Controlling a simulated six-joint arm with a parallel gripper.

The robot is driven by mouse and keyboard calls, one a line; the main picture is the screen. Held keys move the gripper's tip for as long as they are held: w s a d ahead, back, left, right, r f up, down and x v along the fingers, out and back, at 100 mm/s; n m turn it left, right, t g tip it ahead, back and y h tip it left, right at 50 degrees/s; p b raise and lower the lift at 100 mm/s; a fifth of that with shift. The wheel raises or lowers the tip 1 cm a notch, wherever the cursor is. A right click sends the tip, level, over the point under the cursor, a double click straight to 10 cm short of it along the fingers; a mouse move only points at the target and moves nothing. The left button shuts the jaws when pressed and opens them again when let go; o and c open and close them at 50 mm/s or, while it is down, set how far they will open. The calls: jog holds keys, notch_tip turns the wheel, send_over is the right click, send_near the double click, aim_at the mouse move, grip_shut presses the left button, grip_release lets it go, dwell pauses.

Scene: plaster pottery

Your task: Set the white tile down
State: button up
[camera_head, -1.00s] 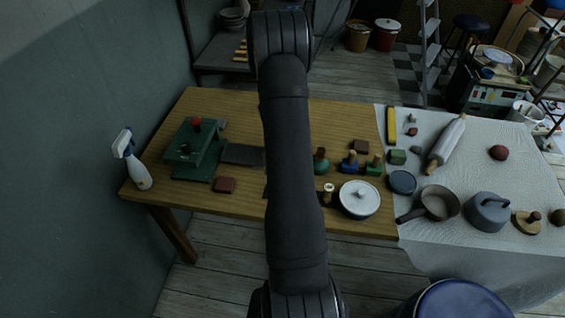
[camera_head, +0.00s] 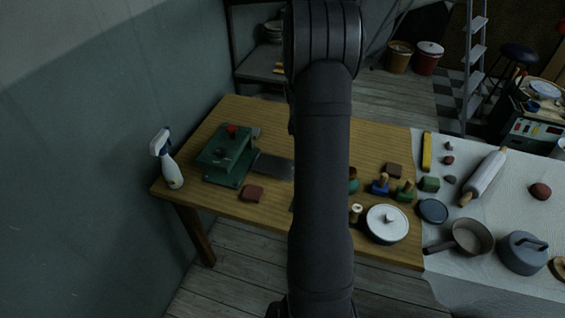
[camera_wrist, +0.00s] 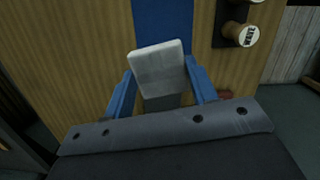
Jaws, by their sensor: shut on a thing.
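The white tile (camera_wrist: 158,66) shows in the wrist view as a pale, rounded-corner slab. It is held between the two blue fingers of my gripper (camera_wrist: 159,80), which are shut on it. The wooden table (camera_wrist: 75,55) lies behind the tile, and a blue strip (camera_wrist: 162,17) runs behind its top edge. I cannot tell whether the tile touches the table. In the head view my arm hides the gripper and the tile.
A stamp with a round wooden knob (camera_wrist: 244,34) stands right of the tile. On the table (camera_head: 300,226) are a green press (camera_head: 226,158), a reddish-brown block (camera_head: 252,193) and a white lidded pot (camera_head: 387,223). A spray bottle (camera_head: 166,160) stands at the left. The table's front left is mostly clear.

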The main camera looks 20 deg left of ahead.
jog(key=a+n, duration=0.2)
jog(key=a, duration=0.2)
send_over(268, 163)
jog(key=f, duration=0.5)
jog(key=shift+a+f, duration=0.35)
jog(key=shift+f, duration=1.95)
jog(key=shift+f, duration=0.15)
jog(key=o, duration=1)
